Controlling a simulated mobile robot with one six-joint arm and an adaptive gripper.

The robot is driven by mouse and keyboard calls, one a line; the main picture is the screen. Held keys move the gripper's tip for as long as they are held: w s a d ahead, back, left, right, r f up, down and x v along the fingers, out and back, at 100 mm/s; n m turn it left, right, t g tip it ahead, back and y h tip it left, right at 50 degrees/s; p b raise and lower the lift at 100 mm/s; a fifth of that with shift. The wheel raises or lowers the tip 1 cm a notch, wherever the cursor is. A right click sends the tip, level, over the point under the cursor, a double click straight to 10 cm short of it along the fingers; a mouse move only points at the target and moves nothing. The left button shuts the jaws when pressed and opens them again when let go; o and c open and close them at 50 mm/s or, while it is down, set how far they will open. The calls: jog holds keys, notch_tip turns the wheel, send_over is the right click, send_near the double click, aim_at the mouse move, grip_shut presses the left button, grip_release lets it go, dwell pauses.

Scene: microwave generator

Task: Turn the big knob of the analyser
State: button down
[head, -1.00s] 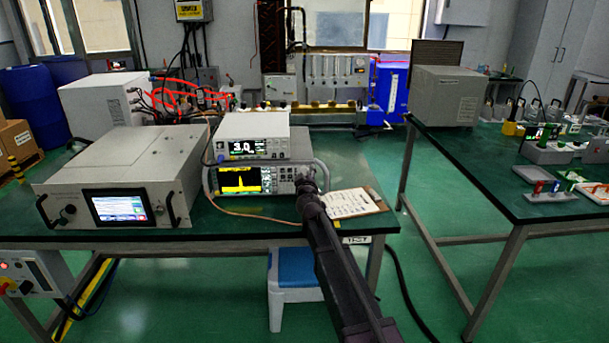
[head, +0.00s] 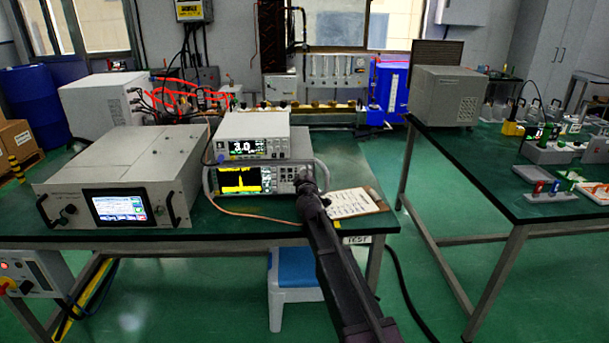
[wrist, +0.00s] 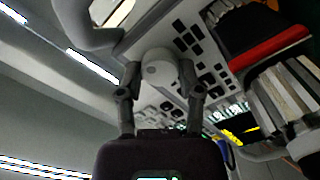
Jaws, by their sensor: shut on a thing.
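The analyser (head: 284,192) is the lower of two stacked instruments on the green bench, with a yellow trace on its dark screen. Its big knob (wrist: 157,66) is a pale grey round knob beside the dark keys in the wrist view. My gripper (wrist: 160,76) has one finger on each side of the knob and is shut on it.
A meter (head: 252,136) reading about 3.0 sits on the analyser. A large grey unit (head: 120,165) with a screen stands to the left. A clipboard (head: 352,202) lies right of my gripper. An orange cable (head: 245,213) runs along the front of the bench.

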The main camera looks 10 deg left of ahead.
jog(key=shift+w+n, duration=0.1)
jog(key=shift+n, duration=0.6)
jog(key=shift+c, duration=1.3)
grip_release()
jog(key=v, duration=1.2)
